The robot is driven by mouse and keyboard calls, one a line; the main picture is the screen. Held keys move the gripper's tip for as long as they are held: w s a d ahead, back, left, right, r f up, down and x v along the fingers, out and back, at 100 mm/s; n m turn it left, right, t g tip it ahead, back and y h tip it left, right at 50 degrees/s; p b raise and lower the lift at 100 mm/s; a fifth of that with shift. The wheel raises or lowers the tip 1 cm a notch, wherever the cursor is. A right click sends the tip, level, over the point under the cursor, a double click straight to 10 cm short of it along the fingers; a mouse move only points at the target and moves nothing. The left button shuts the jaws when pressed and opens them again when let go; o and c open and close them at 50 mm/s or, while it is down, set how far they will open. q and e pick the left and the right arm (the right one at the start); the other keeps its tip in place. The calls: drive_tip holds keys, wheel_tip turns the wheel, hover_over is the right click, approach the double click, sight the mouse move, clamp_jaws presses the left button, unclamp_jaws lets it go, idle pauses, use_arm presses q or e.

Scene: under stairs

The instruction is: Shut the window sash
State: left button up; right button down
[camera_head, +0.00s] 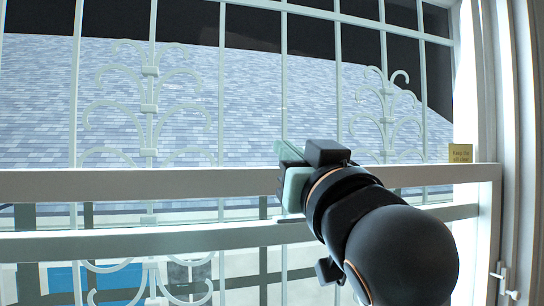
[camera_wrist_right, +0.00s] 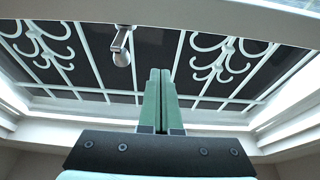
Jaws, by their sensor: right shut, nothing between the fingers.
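The window sash shows as two white horizontal rails across the head view, an upper rail (camera_head: 120,183) and a lower rail (camera_head: 120,243), with a gap between them. I cannot tell which rail belongs to which sash. My right gripper (camera_head: 288,165) is at the upper rail, right of the picture's middle, and hides part of both rails. Contact with the rail is unclear. In the right wrist view its green fingers (camera_wrist_right: 160,95) are together and empty, pointing toward the window. A metal handle (camera_wrist_right: 121,45) shows just left of the fingertips there. My left gripper is not in view.
White grille bars with scrolls (camera_head: 150,110) stand behind the rails, with a tiled roof (camera_head: 250,90) outside. A yellow note (camera_head: 460,153) is at the upper rail's right end. The white frame (camera_head: 522,150) with a small latch (camera_head: 503,283) bounds the right side.

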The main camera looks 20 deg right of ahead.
use_arm(q)
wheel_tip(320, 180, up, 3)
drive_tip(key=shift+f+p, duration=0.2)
drive_tip(key=shift+p, duration=0.85)
use_arm(e)
drive_tip(key=w+f, duration=0.1)
drive_tip(key=w, duration=0.5)
drive_tip(key=shift+w+a+f, duration=0.15)
drive_tip(key=shift+w+f, duration=0.05)
drive_tip(key=shift+f, duration=0.2)
